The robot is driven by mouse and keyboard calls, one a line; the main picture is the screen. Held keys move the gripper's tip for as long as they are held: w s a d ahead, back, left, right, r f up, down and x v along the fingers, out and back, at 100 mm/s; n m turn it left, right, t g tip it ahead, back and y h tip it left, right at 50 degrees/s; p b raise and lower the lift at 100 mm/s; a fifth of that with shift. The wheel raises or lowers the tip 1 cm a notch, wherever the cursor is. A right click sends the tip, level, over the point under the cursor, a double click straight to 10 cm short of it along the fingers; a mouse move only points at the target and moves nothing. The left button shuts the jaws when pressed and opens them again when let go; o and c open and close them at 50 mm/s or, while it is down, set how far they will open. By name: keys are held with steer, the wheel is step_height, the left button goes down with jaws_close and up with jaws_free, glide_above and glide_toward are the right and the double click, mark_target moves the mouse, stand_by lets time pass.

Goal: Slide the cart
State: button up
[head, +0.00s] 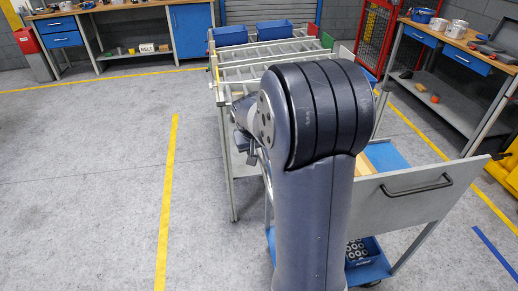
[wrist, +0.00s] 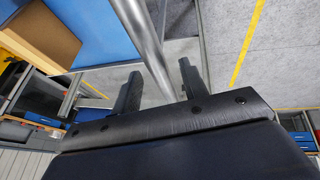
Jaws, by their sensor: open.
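The cart stands right of centre in the head view, with a grey end panel (head: 425,195) and a black handle (head: 418,187). Its blue top (head: 388,156) shows partly behind my arm. My gripper (head: 247,148) is at the cart's left side, mostly hidden by my arm. In the wrist view, my gripper (wrist: 160,70) is open, and a grey metal tube (wrist: 146,45) of the cart runs between its fingers. I cannot tell whether they touch it. The blue cart top (wrist: 105,25) and a cardboard box (wrist: 40,35) lie at upper left.
A roller rack (head: 262,62) with blue bins (head: 274,29) stands just behind the cart. A blue bin of metal parts (head: 362,252) sits on the cart's lower shelf. Workbenches (head: 465,48) line the back and right. Open floor (head: 90,190) with a yellow line (head: 167,200) lies left.

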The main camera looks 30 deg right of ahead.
jaws_close()
stand_by(0.3)
